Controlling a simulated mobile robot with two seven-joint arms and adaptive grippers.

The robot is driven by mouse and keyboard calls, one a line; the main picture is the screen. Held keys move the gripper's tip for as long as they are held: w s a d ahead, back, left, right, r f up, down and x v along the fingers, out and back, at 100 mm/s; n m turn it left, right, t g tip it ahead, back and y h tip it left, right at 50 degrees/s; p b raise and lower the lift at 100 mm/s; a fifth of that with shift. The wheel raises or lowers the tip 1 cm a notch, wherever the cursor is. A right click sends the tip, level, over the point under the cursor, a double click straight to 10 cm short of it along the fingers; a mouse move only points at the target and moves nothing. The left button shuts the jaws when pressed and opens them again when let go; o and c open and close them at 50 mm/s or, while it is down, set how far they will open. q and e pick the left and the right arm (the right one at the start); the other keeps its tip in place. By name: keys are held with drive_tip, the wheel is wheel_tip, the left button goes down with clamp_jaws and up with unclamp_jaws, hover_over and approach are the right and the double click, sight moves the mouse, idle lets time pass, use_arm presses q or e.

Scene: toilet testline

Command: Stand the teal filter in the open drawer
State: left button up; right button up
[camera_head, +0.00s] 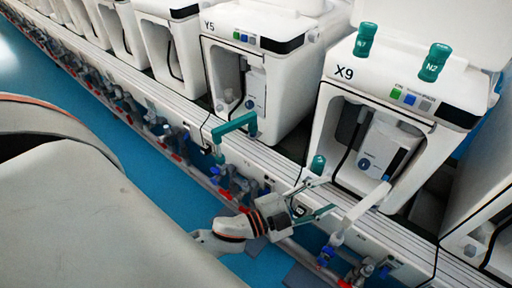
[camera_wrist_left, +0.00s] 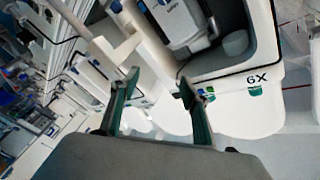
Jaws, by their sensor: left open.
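Two teal filters stand on top of the X9 machine (camera_head: 398,115) in the head view: one (camera_head: 365,40) at its back left, the other, marked N2 (camera_head: 434,62), further right. A smaller teal piece (camera_head: 317,166) stands by the front ledge; I cannot tell if it is a filter. My left gripper (camera_head: 330,196) is in front of X9, over the ledge, fingers apart. In the left wrist view the fingers (camera_wrist_left: 158,85) are spread with nothing between them, and X9 shows upside down (camera_wrist_left: 262,85). I cannot make out an open drawer. My right gripper is out of view.
A white bar (camera_head: 361,206) rises just right of my left gripper. A teal handle (camera_head: 235,125) stands on the ledge before the Y5 machine (camera_head: 270,55). More white machines line the row. Pipes and valves run below the ledge (camera_head: 390,238). Blue floor (camera_head: 120,130) lies left.

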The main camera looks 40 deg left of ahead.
use_arm(q)
drive_tip(key=s+a+f+n+g+y, duration=0.2)
drive_tip(key=s+a+f+n+y, duration=0.1)
drive_tip(key=s+a+f+n, duration=0.2)
drive_tip(key=s+a+f+n+g+y, duration=0.3)
drive_tip(key=s+f, duration=0.7)
drive_tip(key=f, duration=0.4)
drive_tip(key=a+n+y, duration=0.1)
drive_tip(key=a+n, duration=0.1)
drive_tip(key=shift+n, duration=0.4)
drive_tip(key=r+p, duration=0.1)
drive_tip(key=p, duration=0.1)
drive_tip(key=d+r+p, duration=0.1)
drive_tip(key=r+p, duration=0.2)
drive_tip(key=shift+s+d+p, duration=0.15)
drive_tip(key=shift+s+p, duration=0.1)
drive_tip(key=shift+p, duration=0.1)
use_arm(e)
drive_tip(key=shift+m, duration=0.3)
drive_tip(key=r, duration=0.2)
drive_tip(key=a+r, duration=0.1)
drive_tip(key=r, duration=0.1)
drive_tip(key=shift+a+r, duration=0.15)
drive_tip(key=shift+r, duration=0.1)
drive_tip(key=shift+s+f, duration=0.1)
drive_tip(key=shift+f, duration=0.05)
